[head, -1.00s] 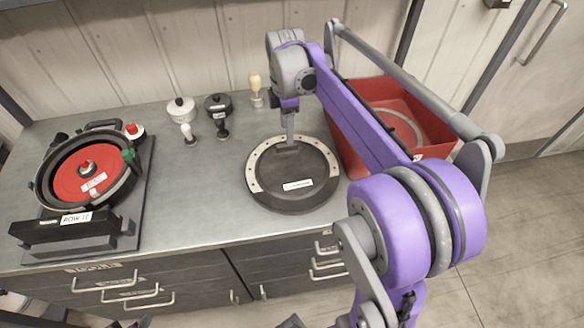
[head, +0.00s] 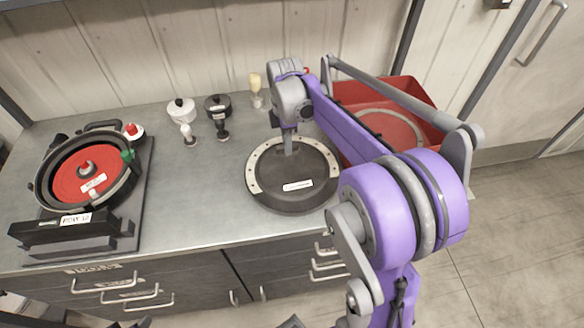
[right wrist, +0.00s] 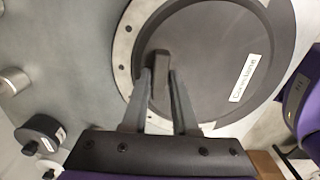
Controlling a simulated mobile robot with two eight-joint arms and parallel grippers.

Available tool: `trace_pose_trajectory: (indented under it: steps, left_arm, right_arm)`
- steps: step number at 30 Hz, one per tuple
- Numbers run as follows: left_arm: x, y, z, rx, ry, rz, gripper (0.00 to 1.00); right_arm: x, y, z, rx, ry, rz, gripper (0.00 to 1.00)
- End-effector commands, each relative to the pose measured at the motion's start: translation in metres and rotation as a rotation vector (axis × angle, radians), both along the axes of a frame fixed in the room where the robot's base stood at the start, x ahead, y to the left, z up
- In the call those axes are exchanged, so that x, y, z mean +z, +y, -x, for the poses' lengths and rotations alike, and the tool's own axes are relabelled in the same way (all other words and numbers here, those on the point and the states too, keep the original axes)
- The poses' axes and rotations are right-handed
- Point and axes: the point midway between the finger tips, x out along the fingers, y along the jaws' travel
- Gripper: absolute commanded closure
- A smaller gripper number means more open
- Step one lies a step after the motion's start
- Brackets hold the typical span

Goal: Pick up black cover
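The black cover (head: 290,170) is a round dark disc with a white label, lying flat on the counter inside a pale, bolted ring. It fills the upper part of the right wrist view (right wrist: 215,55). A small block handle (right wrist: 161,62) stands up from it near its edge. My right gripper (head: 288,151) reaches down onto this handle. In the right wrist view its two fingers (right wrist: 160,85) stand on either side of the handle; whether they press on it I cannot tell. My left gripper is not in view.
A red bin (head: 424,92) with a round plate inside stands just right of the cover. A seed meter with a red disc (head: 70,182) sits at the left. White (head: 181,111) and black (head: 217,105) pots and small knobbed tools stand behind. The counter's middle is clear.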

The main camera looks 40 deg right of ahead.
Motion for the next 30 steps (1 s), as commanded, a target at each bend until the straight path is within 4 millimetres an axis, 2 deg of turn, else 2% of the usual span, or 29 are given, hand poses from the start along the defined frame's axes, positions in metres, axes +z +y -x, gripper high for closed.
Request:
trace_pose_trajectory:
  steps: [1,4,20,26,30]
  left_arm:
    - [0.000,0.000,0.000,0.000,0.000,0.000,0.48]
    - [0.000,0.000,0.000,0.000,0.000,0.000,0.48]
    - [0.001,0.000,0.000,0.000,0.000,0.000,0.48]
    - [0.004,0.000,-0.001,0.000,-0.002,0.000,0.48]
    - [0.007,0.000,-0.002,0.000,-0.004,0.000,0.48]
  right_arm:
    - [0.000,0.000,0.000,0.000,0.000,0.000,0.84]
    - [0.000,0.000,0.000,0.000,0.000,0.000,1.00]
    - [0.006,0.000,0.000,0.000,0.000,0.000,1.00]
    - [0.034,0.000,0.000,0.000,0.000,0.000,1.00]
    - [0.068,0.000,0.000,-0.001,-0.001,0.000,1.00]
